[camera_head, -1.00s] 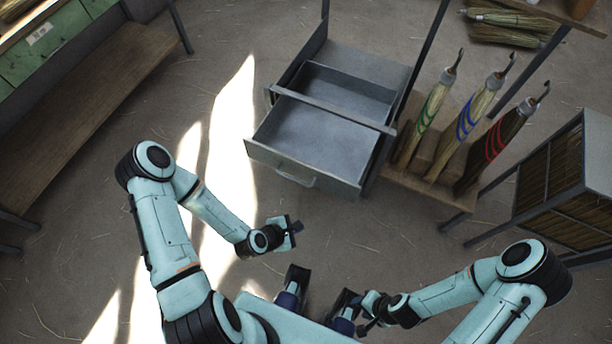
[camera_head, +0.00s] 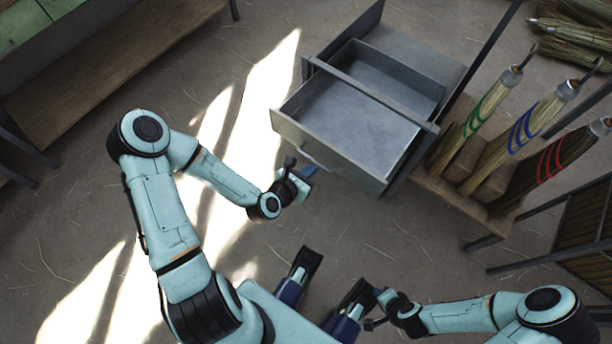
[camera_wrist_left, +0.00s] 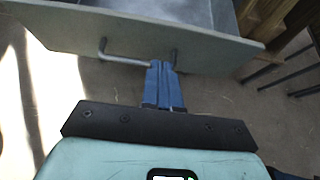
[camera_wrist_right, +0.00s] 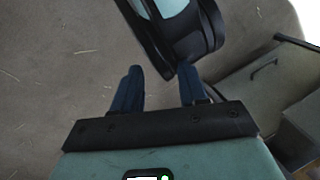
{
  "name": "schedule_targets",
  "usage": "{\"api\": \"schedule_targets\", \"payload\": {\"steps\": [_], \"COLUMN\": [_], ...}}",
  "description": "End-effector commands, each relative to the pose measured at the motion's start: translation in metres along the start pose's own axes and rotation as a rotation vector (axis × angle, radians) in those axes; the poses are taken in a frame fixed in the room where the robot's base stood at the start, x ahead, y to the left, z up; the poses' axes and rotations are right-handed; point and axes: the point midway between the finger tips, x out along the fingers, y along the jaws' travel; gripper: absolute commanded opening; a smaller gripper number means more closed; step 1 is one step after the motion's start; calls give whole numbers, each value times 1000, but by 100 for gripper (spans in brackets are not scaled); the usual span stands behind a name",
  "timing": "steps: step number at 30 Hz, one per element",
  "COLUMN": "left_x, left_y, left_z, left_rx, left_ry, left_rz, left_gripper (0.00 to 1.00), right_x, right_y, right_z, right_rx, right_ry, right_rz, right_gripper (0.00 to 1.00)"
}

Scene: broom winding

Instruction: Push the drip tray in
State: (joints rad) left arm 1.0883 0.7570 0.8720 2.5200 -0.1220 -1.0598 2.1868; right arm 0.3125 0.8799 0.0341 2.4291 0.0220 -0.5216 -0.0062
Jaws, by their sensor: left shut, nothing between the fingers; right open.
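The drip tray (camera_head: 345,125) is a grey metal drawer standing pulled out of its frame, with a flat front panel and a bar handle. The left wrist view shows the front panel (camera_wrist_left: 215,48) and the handle (camera_wrist_left: 128,58). My left gripper (camera_head: 305,168) is shut and empty, close to the front panel by the handle. In the left wrist view its blue fingertips (camera_wrist_left: 162,66) overlap the right end of the handle; I cannot tell whether they touch. My right gripper (camera_wrist_right: 158,80) is open and empty, low near my base, away from the tray.
Brooms with green, blue and red bands stand in a wooden rack (camera_head: 455,190) right of the tray. A metal-framed stand (camera_head: 585,225) is farther right. A wooden bench (camera_head: 110,60) is at the upper left. The floor before the tray is clear.

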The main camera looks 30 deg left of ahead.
Motion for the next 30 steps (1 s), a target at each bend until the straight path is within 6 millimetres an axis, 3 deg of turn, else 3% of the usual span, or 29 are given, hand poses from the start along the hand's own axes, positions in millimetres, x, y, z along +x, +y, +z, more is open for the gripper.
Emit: {"api": "schedule_targets", "payload": {"steps": [1,6,12,18,30], "left_x": [11,48,75,87,88], "left_y": [0,-1,-1,0,-1], "left_z": [-3,-2,12,19,21], "left_rx": [2,0,2,2,1], "left_ry": [-1,-1,-1,1,1], "left_rz": [-1,-1,-1,-1,-1], "left_gripper": [0,0,0,0,0], "right_x": [10,22,30,32,32], "right_y": [4,8,12,13,13], "right_z": [-10,-31,-46,-54,-54], "right_rx": [3,7,10,11,12], "right_ry": [26,85,130,151,152], "right_rz": [2,6,8,9,9], "right_gripper": [43,43,43,43,43]}}
